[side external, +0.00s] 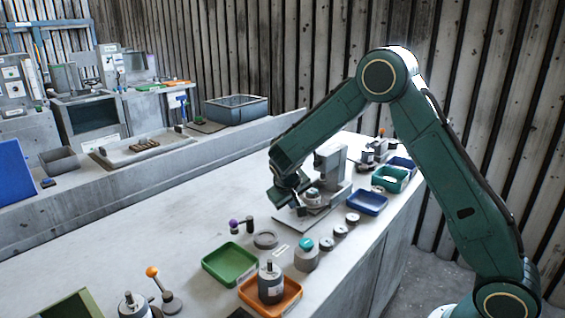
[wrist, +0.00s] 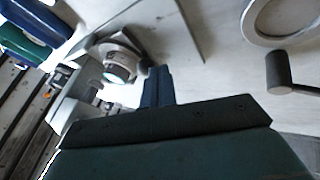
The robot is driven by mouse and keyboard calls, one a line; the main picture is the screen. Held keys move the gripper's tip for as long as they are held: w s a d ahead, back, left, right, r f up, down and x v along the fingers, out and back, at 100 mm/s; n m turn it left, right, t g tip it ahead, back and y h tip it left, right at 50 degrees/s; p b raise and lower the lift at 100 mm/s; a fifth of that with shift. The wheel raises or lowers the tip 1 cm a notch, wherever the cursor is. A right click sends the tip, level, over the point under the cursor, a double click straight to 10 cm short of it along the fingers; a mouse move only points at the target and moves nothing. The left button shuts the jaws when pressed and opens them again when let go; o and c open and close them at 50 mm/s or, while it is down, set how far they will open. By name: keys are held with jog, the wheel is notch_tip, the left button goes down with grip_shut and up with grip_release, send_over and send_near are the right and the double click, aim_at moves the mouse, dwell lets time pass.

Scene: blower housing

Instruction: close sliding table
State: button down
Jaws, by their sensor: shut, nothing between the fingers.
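The sliding table fixture is a grey machine (side external: 330,163) on a flat base plate (side external: 288,219), near the middle of the bench in the side view. A round metal part with a teal centre (side external: 313,198) sits at its front. In the wrist view this round part (wrist: 118,68) is at upper left, beside the pale fixture body (wrist: 80,100). My gripper (side external: 300,210) is low over the plate, just left of the round part. Its blue fingers (wrist: 157,86) are shut and empty, close beside the round part. I cannot tell whether they touch it. My gripper hides part of the fixture.
Blue (side external: 367,203) and green (side external: 390,179) trays stand right of the fixture. Round grey parts (side external: 306,257) and a green tray (side external: 229,264) lie in front. A purple-knobbed lever (side external: 234,226) stands at left.

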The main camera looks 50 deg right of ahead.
aim_at(306, 197)
jog(key=d, duration=0.6)
jog(key=shift+d, duration=0.2)
jog(key=shift+w+a+r, duration=0.1)
jog(key=shift+a, duration=0.35)
jog(key=a, duration=0.3)
jog(key=shift+w+a+r, duration=0.2)
jog(key=shift+w+r, duration=0.1)
jog(key=v, duration=1)
jog(key=shift+a, duration=0.1)
